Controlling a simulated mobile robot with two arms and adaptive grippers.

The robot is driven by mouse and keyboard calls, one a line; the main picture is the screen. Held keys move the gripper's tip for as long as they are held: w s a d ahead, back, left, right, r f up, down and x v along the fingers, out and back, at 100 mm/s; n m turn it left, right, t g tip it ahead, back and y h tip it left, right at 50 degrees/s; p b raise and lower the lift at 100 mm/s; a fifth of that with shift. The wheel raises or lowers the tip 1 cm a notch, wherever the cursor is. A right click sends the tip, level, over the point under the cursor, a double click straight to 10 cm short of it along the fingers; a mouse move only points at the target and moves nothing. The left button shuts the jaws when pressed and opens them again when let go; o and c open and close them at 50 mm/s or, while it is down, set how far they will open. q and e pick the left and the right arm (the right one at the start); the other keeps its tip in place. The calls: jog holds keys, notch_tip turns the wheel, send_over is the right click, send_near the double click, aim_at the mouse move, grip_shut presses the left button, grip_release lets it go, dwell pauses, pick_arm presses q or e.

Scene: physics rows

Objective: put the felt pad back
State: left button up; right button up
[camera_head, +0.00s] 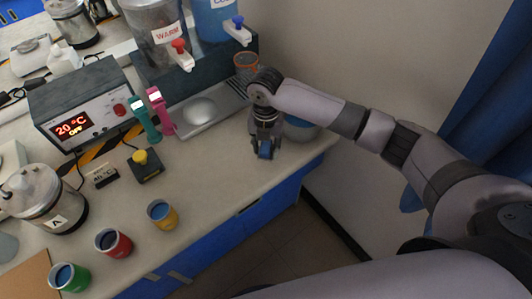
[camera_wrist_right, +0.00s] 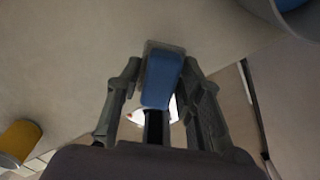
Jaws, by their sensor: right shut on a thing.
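My right gripper (camera_head: 265,142) is over the right end of the counter, its fingers pointing down. It is shut on a small blue pad (camera_head: 265,151), which I take to be the felt pad. In the right wrist view the blue pad (camera_wrist_right: 161,80) sits between the two fingers of the right gripper (camera_wrist_right: 160,72), with a greyish edge at its far end. I cannot tell whether the pad touches the counter. My left gripper is not in view.
A grey-blue bowl (camera_head: 302,130) stands just behind the right gripper. A yellow cup (camera_head: 162,214), a red cup (camera_head: 113,243) and a green cup (camera_head: 69,278) stand near the front edge. Dispensers (camera_head: 158,30) stand at the back. The counter (camera_head: 222,165) left of the gripper is clear.

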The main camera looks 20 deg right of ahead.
aim_at(266, 156)
jog(key=shift+f, duration=2.05)
jog(key=shift+f, duration=0.1)
jog(key=o, duration=1.1)
notch_tip(266, 156, up, 12)
jog(key=shift+r+b, duration=0.15)
jog(key=shift+b, duration=0.25)
